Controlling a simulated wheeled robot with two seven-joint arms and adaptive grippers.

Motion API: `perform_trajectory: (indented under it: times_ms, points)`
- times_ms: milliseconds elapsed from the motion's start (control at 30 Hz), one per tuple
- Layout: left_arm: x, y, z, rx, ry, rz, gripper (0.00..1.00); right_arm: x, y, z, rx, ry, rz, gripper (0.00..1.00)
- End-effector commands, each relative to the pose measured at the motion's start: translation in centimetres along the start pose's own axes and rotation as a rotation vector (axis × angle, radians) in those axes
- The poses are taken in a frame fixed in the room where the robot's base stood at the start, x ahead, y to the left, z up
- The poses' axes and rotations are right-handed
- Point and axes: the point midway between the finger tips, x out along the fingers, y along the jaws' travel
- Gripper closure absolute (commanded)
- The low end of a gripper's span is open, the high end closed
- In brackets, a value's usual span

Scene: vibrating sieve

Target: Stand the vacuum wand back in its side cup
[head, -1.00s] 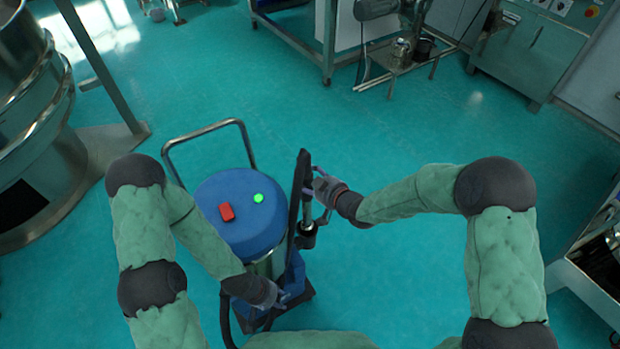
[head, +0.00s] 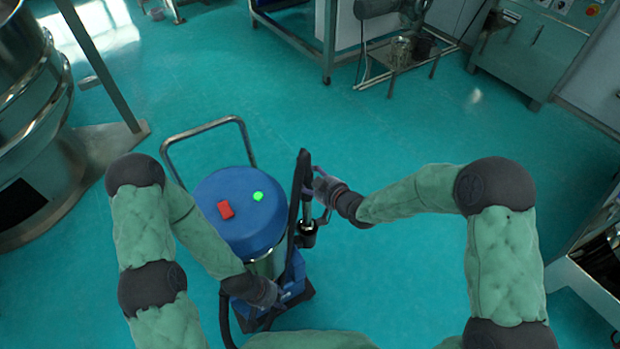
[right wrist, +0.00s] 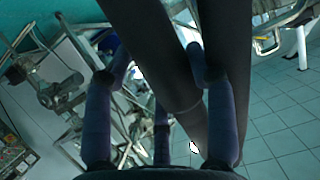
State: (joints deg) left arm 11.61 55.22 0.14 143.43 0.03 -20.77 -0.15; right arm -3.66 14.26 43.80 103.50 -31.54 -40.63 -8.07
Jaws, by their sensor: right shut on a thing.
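The black vacuum wand (head: 294,218) stands nearly upright, slightly tilted, on the right side of the vacuum (head: 240,212) in the head view. My right gripper (head: 318,186) is shut on the wand's upper part. In the right wrist view the dark wand (right wrist: 165,65) passes between the fingers of my right gripper (right wrist: 160,85). A small dark cup-like part (head: 307,236) shows just right of the wand. Whether the wand's lower end is inside a cup is hidden. My left gripper (head: 280,295) is low by the vacuum's blue base; its fingers are too unclear to judge.
The vacuum has a blue lid with a red switch (head: 226,209) and a green light (head: 258,196), and a metal push handle (head: 205,128). A large steel sieve (head: 32,140) stands at the left.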

Motion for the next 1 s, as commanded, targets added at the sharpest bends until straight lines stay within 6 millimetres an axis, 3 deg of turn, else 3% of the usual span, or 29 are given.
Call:
perform_trajectory:
  times_ms: [1000]
  points:
    - [1.0, -0.3, 0.0, 0.0, 0.0, 0.0, 0.6, 0.5, 0.1, 1.0, -0.001, 0.003, 0.001, 0.77]
